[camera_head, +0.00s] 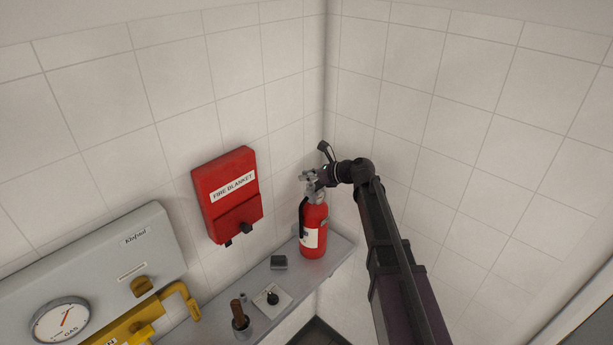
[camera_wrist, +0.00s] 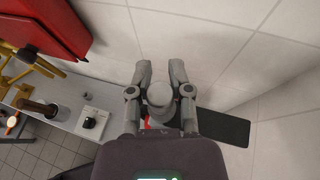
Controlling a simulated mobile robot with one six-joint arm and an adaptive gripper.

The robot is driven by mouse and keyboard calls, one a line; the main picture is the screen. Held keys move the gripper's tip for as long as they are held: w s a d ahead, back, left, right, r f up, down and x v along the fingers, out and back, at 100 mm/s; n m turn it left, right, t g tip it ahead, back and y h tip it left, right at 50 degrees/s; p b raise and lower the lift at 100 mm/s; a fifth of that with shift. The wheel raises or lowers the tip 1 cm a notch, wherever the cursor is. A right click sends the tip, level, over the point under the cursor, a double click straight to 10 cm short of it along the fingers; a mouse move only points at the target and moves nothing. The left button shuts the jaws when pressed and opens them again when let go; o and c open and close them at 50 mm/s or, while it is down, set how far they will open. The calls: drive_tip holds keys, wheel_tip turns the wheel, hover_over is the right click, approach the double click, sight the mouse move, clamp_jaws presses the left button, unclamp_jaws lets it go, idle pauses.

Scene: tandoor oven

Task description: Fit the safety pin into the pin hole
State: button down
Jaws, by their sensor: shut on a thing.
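The red fire extinguisher (camera_head: 314,240) stands upright on the grey shelf near the wall corner. My gripper (camera_head: 313,178) is at its grey top, reaching in from the right. In the wrist view, the two fingers of my gripper (camera_wrist: 161,72) stand apart on either side of a grey rounded part (camera_wrist: 160,95), and the gripper is shut on it. A bit of red and white shows below it. I cannot make out a separate safety pin or the pin hole; the fingers and the grey part hide that area.
A red fire blanket box (camera_head: 229,195) hangs on the wall to the left. The grey shelf (camera_head: 335,252) also bears a small dark block (camera_head: 279,262), a white plate with a black knob (camera_head: 272,298) and a brown-handled item (camera_head: 238,315). A gas panel (camera_head: 90,270) with yellow pipes is at left.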

drive_tip(key=shift+f+b, duration=0.8)
drive_tip(key=shift+f, duration=0.05)
drive_tip(key=shift+c, duration=2.3)
unclamp_jaws()
drive_tip(key=shift+d+r, duration=0.1)
drive_tip(key=shift+d, duration=0.05)
drive_tip(key=p+v, duration=0.3)
drive_tip(key=v, duration=0.4)
drive_tip(key=shift+s+d, duration=0.15)
drive_tip(key=shift+d, duration=0.15)
drive_tip(key=shift+r, duration=0.1)
